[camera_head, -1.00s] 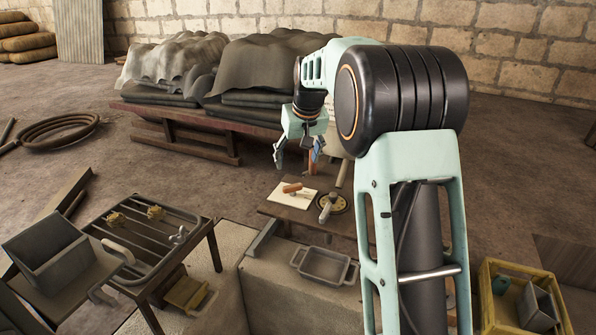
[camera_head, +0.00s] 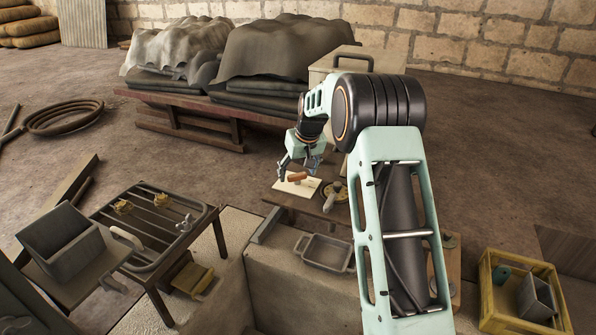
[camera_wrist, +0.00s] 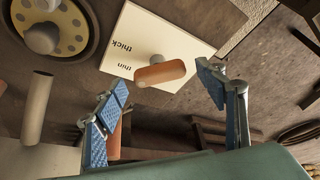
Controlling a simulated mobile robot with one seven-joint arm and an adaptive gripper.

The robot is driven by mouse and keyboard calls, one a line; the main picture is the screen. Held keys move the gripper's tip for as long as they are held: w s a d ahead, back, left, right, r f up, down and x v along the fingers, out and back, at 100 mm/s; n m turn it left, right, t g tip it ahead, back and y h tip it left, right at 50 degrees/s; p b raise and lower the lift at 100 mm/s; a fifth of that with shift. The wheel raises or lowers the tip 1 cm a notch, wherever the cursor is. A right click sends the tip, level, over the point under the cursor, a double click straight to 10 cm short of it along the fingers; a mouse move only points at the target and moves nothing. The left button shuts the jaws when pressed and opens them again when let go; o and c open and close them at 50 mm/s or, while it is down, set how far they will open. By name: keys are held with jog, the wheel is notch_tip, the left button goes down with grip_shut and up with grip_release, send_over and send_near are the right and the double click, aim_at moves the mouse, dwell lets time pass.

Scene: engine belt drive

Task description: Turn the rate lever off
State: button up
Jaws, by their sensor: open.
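The rate lever (camera_wrist: 161,73) is an orange-brown handle on a light pivot, mounted on a cream plate (camera_wrist: 183,34) marked "thick" and "thin". In the wrist view it lies slightly tilted, between and beyond my fingertips. In the head view the lever (camera_head: 297,176) and its plate (camera_head: 296,188) are on a low brown table. My gripper (camera_head: 298,170) is close above the plate, pointing down. In the wrist view my gripper (camera_wrist: 163,90) has its blue-padded fingers spread wide, with nothing between them. I cannot tell the exact height gap to the lever.
A yellow perforated disc with a grey knob (camera_wrist: 45,35) stands beside the plate. A pale cylindrical post (camera_wrist: 37,107) and an orange upright piece (camera_wrist: 114,138) are near the left finger. A grey tray (camera_head: 325,252) sits in front of the low table. A yellow crate (camera_head: 518,290) is at right.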

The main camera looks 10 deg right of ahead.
jog(key=shift+f, duration=0.1)
jog(key=shift+c, duration=0.6)
jog(key=c, duration=1)
jog(key=shift+c, duration=0.2)
jog(key=shift+n, duration=0.3)
jog(key=n, duration=0.1)
jog(key=n+y, duration=0.1)
jog(key=n, duration=0.1)
jog(key=shift+w+d+y+b, duration=0.1)
jog(key=shift+d+y+b, duration=0.05)
jog(key=shift+y+b, duration=0.15)
jog(key=shift+w+n+g+y+p, duration=0.1)
jog(key=shift+n+g+y+p, duration=0.3)
jog(key=shift+n, duration=0.95)
jog(key=shift+n+g+y+p, duration=0.35)
jog(key=shift+n+g, duration=0.15)
jog(key=shift+n, duration=0.85)
jog(key=o, duration=1.2)
jog(key=shift+c, duration=0.2)
